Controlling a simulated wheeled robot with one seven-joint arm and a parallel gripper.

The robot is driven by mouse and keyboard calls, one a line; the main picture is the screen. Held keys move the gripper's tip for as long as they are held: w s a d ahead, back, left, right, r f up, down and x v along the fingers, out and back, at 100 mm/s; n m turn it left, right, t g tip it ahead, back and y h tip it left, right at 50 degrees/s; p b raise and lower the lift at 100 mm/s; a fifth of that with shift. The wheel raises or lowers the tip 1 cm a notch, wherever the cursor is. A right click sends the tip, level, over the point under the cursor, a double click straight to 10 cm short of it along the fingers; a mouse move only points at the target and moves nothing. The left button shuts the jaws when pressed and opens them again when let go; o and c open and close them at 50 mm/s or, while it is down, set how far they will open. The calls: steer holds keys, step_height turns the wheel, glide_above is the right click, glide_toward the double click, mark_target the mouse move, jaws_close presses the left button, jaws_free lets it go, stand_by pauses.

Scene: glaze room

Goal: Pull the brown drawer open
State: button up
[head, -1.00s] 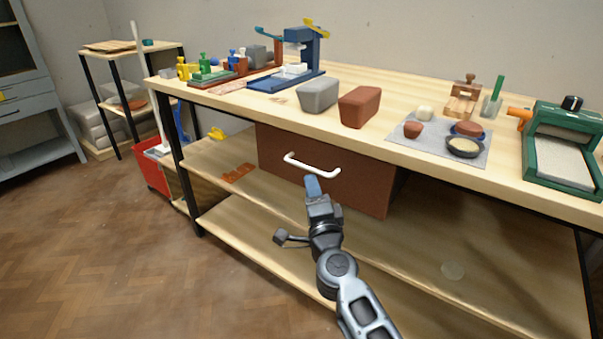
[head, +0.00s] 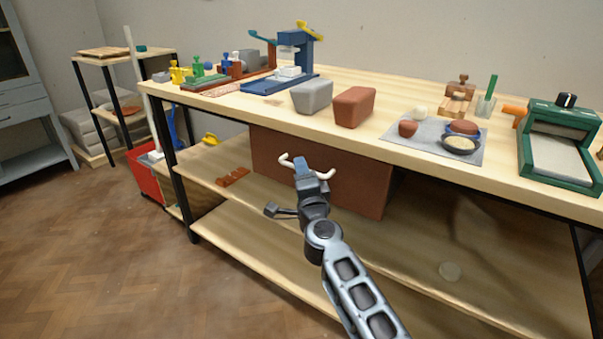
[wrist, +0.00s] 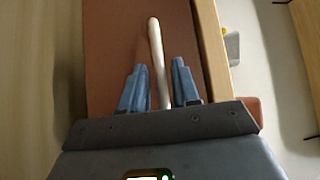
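The brown drawer (head: 352,187) hangs under the workbench top, and its front looks closed. Its white bar handle (head: 324,175) runs across the upper part of the front. My gripper (head: 302,168) is at the handle and hides its middle in the head view. In the wrist view, my gripper (wrist: 157,88) is open, with one blue finger on each side of the white handle (wrist: 157,55). Gaps show between the fingers and the bar. The drawer front (wrist: 112,45) fills the background there.
The workbench top (head: 400,97) overhangs the drawer closely. On it stand a grey block (head: 311,96), a brown block (head: 354,106) and a green slab roller (head: 558,150). A lower shelf (head: 240,235) runs beneath. A red bin (head: 146,175) stands at the left; the floor in front is clear.

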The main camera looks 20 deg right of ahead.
jaws_close()
steer(key=shift+s+a, duration=0.1)
stand_by(0.3)
steer(key=s+a+p, duration=0.5)
steer(key=s+a, duration=0.2)
steer(key=a, duration=0.3)
steer(key=s+a+p, duration=0.5)
steer(key=s+a, duration=0.3)
steer(key=a, duration=0.3)
steer(key=shift+s, duration=0.25)
steer(key=shift+a, duration=0.1)
steer(key=shift+o, duration=1)
jaws_free()
steer(key=shift+s, duration=0.1)
steer(key=s+a+f, duration=0.1)
steer(key=s, duration=0.6)
steer(key=shift+s, duration=0.25)
